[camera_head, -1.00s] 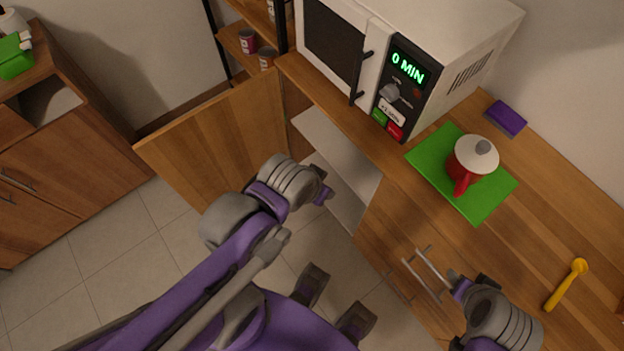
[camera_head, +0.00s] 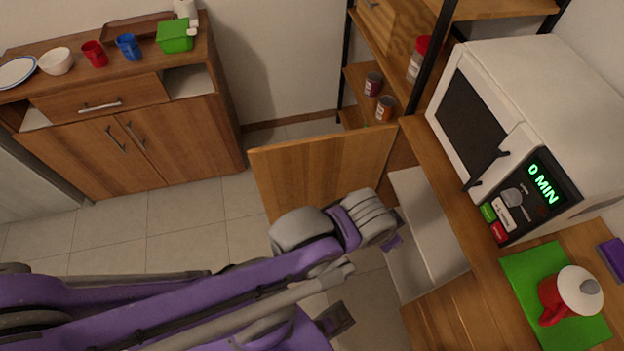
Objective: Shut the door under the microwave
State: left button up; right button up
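The wooden door (camera_head: 318,166) under the microwave stands wide open, swung out to the left of the counter. The white cabinet interior (camera_head: 428,232) shows behind it. The microwave (camera_head: 540,110) sits on the counter above, its display reading 0 MIN. My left gripper (camera_head: 396,238) is in front of the cabinet opening, to the right of the open door; its fingers are small and partly hidden by the wrist, so I cannot tell whether it is open. My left arm hides the lower part of the door.
A green mat (camera_head: 530,268) with a red and white pot (camera_head: 566,296) lies on the counter, a purple sponge (camera_head: 613,258) beside it. A shelf with jars (camera_head: 384,108) stands behind the door. A sideboard (camera_head: 130,130) is at the left. Tiled floor between is clear.

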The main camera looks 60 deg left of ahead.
aim_at(318, 172)
jog(key=k+j, duration=0.15)
jog(key=j, duration=0.25)
jog(key=k+j+z, duration=0.1)
jog(key=j, duration=0.35)
jog(key=k+j, duration=0.15)
jog(key=j, duration=0.25)
jog(key=k+j+z, duration=0.1)
jog(key=j, duration=0.3)
jog(key=k+j, duration=0.25)
jog(key=j, duration=0.15)
jog(key=k+j+z, duration=0.1)
jog(key=j, duration=0.3)
jog(key=k+j, duration=0.25)
jog(key=j, duration=0.15)
jog(key=k+j+z, duration=0.1)
jog(key=j, duration=0.3)
jog(key=k, duration=0.05)
